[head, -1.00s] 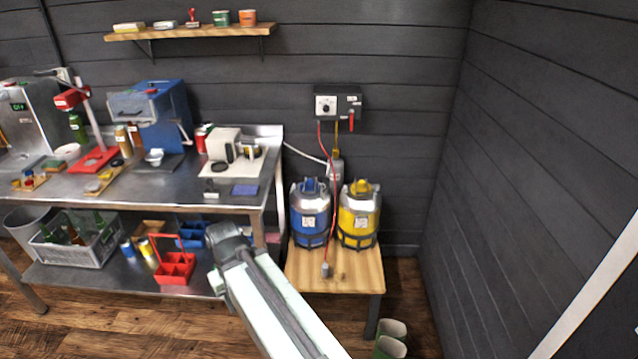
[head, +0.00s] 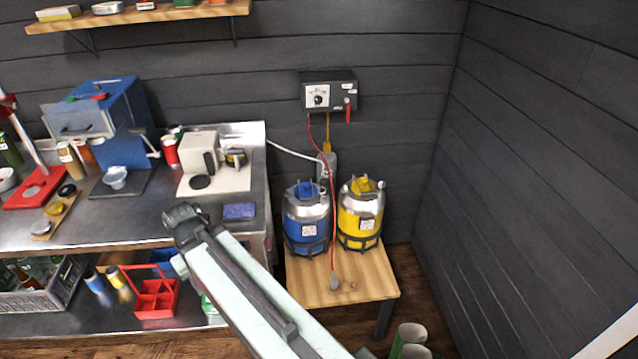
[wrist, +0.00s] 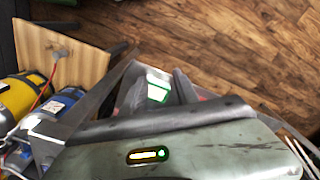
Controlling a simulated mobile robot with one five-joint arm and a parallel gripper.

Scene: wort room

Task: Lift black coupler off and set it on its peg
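A blue-and-steel keg (head: 306,222) and a yellow-and-steel keg (head: 360,215) stand upright side by side on a low wooden stand (head: 315,292). A small grey fitting (head: 335,283) at the end of a red hose stands on the stand's front part; it also shows in the wrist view (wrist: 60,53). I cannot make out a black coupler or tell which part is its peg. My gripper (wrist: 160,88) has its dark fingers apart in the wrist view, with nothing seen held. It is away from the stand and kegs; in the head view its fingers are hidden.
A steel bench (head: 120,215) with tools stands left of the kegs, a red carrier (head: 157,300) on its lower shelf. A wall box (head: 330,95) hangs above the kegs, its hoses running down. Green boots (head: 408,340) stand by the stand's front right.

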